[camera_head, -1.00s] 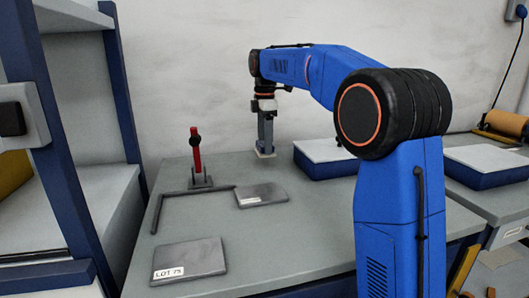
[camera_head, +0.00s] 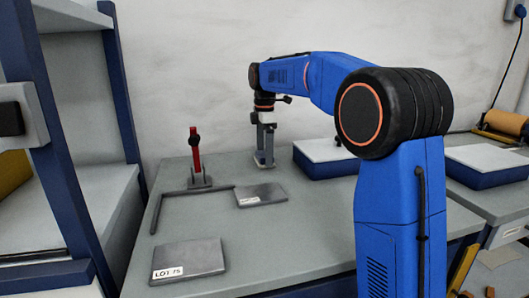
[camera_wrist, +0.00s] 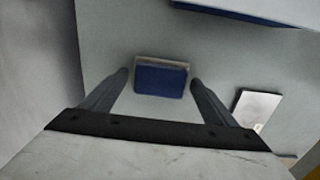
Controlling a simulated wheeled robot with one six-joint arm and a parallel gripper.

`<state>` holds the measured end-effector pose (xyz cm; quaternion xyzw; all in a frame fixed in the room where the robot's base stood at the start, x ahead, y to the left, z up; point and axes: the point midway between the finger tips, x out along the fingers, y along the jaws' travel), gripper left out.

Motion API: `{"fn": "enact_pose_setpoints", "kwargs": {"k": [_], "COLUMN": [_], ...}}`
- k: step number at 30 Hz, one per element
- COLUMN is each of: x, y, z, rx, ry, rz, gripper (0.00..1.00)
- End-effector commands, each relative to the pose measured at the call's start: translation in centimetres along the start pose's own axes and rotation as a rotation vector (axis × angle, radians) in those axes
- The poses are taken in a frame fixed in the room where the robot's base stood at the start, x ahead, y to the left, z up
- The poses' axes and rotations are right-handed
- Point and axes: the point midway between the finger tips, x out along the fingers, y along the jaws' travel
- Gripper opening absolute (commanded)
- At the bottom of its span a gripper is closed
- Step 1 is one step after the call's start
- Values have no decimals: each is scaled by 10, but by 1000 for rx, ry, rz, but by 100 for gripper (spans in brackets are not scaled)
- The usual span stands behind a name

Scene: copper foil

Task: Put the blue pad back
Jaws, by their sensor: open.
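The blue pad (camera_wrist: 161,79), a small block with a pale strip along its far edge, shows in the wrist view on the grey bench. My gripper (camera_wrist: 159,76) is open, with one finger on each side of the pad and a narrow gap to each. In the head view my gripper (camera_head: 265,160) points straight down close to the bench top, near the wall. The pad cannot be made out in the head view. I cannot tell how far the fingertips are above the bench.
A blue box with a pale top (camera_head: 330,152) stands right of my gripper. The bench (camera_head: 280,235) between is bare.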

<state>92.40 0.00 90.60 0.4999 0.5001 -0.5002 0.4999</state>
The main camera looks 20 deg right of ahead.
Motion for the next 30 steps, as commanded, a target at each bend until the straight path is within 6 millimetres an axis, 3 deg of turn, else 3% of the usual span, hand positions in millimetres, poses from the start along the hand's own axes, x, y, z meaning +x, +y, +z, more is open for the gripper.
{"fn": "enact_pose_setpoints", "kwargs": {"k": [8,21,30], "x": [-16,-97,-122], "y": [0,1,0], "z": [0,0,0], "rx": [0,0,0], "ry": [0,0,0], "rz": [2,3,1], "gripper": [81,81,81]}}
